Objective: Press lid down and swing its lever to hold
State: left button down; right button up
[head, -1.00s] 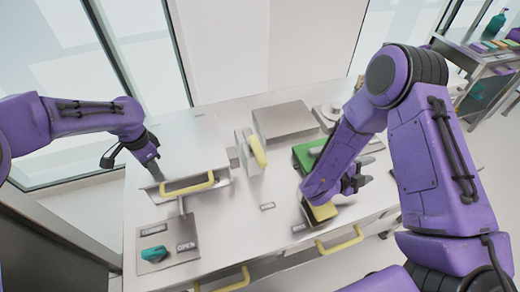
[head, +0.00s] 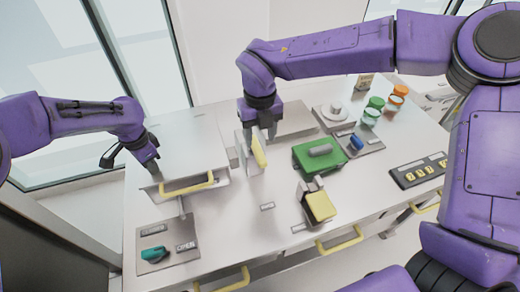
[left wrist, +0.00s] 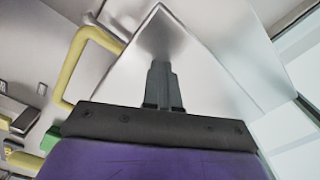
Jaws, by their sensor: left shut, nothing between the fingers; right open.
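The grey metal lid (head: 190,150) with a yellow handle (head: 187,185) is at the left of the bench. My left gripper (head: 153,168) is shut and empty, its fingertips at the lid's left side; in the left wrist view the fingers (left wrist: 162,85) point at the bare metal, and contact is hard to tell. A teal lever (head: 153,254) lies on a plate marked CLOSED and OPEN, in front of the lid. My right gripper (head: 262,131) is open, pointing down at the top of an upright grey piece with a yellow bar (head: 260,151), right of the lid.
Coloured jars (head: 371,117) stand behind. Bench space between the lever plate and the yellow-topped block is mostly clear.

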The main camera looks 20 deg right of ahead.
aim_at(260, 153)
pick_arm(q)
jog(key=shift+f, duration=0.1)
pick_arm(e)
notch_tip(260, 153, down, 6)
jog(key=shift+f, duration=0.25)
grip_shut()
